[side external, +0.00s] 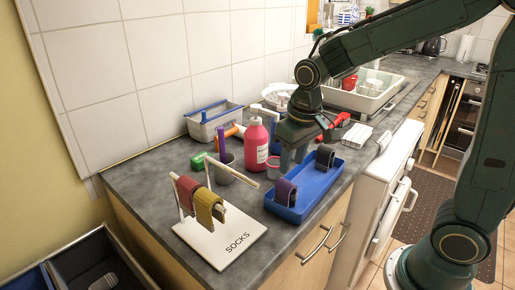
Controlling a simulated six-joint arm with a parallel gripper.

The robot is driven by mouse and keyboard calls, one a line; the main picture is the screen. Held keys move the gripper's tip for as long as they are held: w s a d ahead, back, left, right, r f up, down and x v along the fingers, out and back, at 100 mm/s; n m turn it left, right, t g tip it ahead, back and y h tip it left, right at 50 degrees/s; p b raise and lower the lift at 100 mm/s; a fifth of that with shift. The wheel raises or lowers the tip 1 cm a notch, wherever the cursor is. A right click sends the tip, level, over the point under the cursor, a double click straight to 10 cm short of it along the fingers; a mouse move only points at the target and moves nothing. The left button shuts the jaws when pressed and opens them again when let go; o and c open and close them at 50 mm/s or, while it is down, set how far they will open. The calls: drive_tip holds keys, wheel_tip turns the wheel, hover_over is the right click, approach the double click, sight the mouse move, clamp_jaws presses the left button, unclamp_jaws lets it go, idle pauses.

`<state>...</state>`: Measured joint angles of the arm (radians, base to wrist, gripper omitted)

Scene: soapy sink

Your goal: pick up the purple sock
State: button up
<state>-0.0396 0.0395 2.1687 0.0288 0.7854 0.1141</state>
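The purple sock (286,192) sits folded at the near left end of a blue tray (318,199) on the counter. A dark sock (325,157) stands toward the tray's far right end. My gripper (293,161) points down above the tray's far left side, beyond the purple sock and apart from it. Its two fingers seem spread with nothing between them, though they are small in this view.
A white stand (211,238) marked SOCKS holds a red sock (186,191) and a mustard sock (208,205). A pink pump bottle (256,145), grey cup (224,167) and pink cup (272,165) stand close left of my gripper. A grey caddy (213,123) is behind.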

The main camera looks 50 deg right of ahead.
sight(287, 182)
drive_tip(key=shift+w+f, duration=0.25)
drive_tip(key=shift+f, duration=1.25)
drive_tip(key=shift+w+f, duration=0.2)
drive_tip(key=shift+f, duration=1.3)
drive_tip(key=shift+w+f, duration=0.15)
drive_tip(key=shift+f, duration=1.15)
drive_tip(key=shift+w+f, duration=0.15)
drive_tip(key=shift+f, duration=1.15)
drive_tip(key=c, duration=0.6)
